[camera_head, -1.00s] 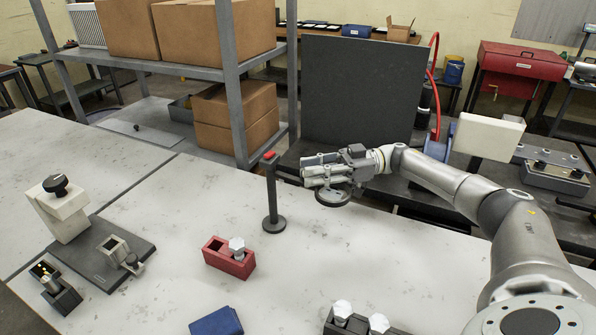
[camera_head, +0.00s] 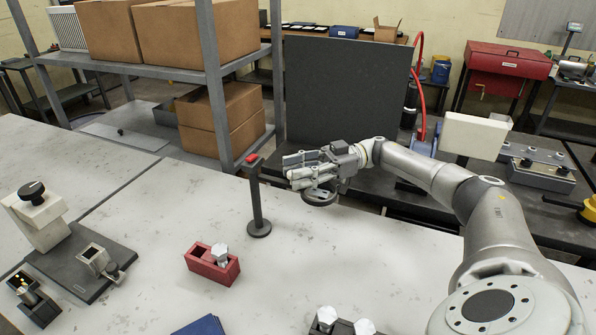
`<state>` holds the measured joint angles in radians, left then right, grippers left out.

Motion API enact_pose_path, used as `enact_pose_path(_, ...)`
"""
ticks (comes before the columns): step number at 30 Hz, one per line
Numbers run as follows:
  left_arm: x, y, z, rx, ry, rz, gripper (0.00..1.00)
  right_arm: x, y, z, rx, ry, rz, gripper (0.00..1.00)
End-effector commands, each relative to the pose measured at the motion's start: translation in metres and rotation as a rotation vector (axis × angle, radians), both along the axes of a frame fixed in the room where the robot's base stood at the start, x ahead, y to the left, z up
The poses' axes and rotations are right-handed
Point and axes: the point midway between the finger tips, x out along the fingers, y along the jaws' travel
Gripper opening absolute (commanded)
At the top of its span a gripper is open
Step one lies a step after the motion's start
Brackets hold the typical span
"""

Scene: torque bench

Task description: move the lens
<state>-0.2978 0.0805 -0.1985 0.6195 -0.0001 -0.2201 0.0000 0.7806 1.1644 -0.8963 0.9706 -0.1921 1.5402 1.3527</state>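The lens (camera_head: 319,198) looks like a dark round ring held level at the right of a black post (camera_head: 258,208) with a red top. A short dark arm runs from the post towards it, partly hidden by my fingers. My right gripper (camera_head: 298,172) reaches in from the right, its fingers pointing left just above the lens and overlapping it in the picture. Whether the fingers are closed on the lens or its arm cannot be made out. My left gripper is not in view.
A red block (camera_head: 212,266) with a silver hex bolt stands in front of the post. A grey fixture plate (camera_head: 72,275) is at the left. Another bolt holder (camera_head: 340,328) and a blue item (camera_head: 200,326) lie at the front edge. A dark panel (camera_head: 340,90) rises behind.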

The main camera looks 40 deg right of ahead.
Motion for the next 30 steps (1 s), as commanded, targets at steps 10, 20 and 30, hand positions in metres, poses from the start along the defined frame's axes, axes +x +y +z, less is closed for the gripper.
enact_pose_path(10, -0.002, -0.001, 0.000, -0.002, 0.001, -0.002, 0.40, -0.001, -0.003, 0.000, 0.001, 0.000, 0.001, 0.41)
enact_pose_path(20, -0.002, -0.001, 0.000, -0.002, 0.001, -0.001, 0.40, -0.013, -0.045, 0.000, 0.001, 0.000, -0.003, 0.41)
enact_pose_path(30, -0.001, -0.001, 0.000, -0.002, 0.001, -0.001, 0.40, -0.021, -0.070, 0.000, 0.002, -0.002, -0.001, 0.41)
